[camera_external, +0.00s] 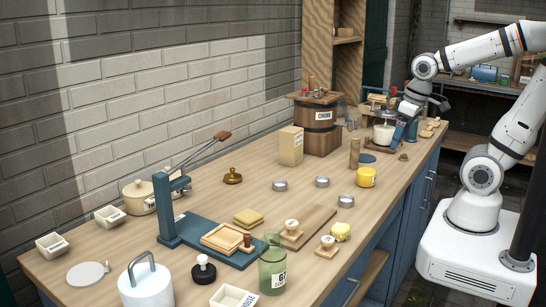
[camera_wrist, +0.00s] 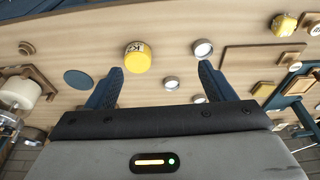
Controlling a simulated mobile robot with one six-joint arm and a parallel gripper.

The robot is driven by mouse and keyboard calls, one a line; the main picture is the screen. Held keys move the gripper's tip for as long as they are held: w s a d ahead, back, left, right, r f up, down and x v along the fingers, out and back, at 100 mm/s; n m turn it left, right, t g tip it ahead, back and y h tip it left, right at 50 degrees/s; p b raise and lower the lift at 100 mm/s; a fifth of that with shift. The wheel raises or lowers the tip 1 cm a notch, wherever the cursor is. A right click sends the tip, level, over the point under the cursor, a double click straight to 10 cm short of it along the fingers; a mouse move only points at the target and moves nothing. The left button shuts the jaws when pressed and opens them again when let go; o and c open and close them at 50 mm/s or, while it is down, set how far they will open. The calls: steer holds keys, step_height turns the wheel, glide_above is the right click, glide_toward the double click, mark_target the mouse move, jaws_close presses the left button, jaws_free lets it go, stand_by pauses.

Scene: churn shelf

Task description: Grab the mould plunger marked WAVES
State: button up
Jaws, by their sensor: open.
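No WAVES marking is readable in either view, so I cannot tell which plunger bears it. Plunger-like pieces stand near the counter's front: a dark one with a pale knob (camera_external: 204,268), a wooden one with a white top (camera_external: 292,227) on a brown board, and another wooden one (camera_external: 327,246) beside it. Small wooden pieces (camera_external: 427,132) lie at the far right end. My gripper (camera_external: 402,128) is over the far right part of the counter, away from the nearer plungers.
A yellow pot (camera_external: 366,177), metal tins (camera_external: 322,182) and a wooden churn (camera_external: 320,133) stand on the counter. A blue press (camera_external: 183,217), green jar (camera_external: 272,270) and white weight (camera_external: 146,285) crowd the near end. The middle left of the counter has free room.

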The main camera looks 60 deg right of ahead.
steer(key=w+a+n, duration=0.3)
steer(key=w+a, duration=0.5)
steer(key=n+g+y+p, duration=0.1)
steer(key=n+g, duration=0.1)
steer(key=n, duration=0.4)
glide_above(292, 223)
steer(key=s+d, duration=0.1)
step_height(292, 223, down, 9)
steer(key=shift+s+f, duration=0.1)
steer(key=shift+f, duration=0.3)
steer(key=f, duration=0.2)
steer(key=w+f+p, duration=0.1)
steer(key=f, duration=0.1)
steer(key=a+f+p, duration=0.1)
steer(key=f, duration=0.2)
steer(key=shift+w, duration=0.15)
steer(key=shift+c, duration=0.5)
steer(key=c, duration=0.8)
steer(key=shift+c, duration=0.2)
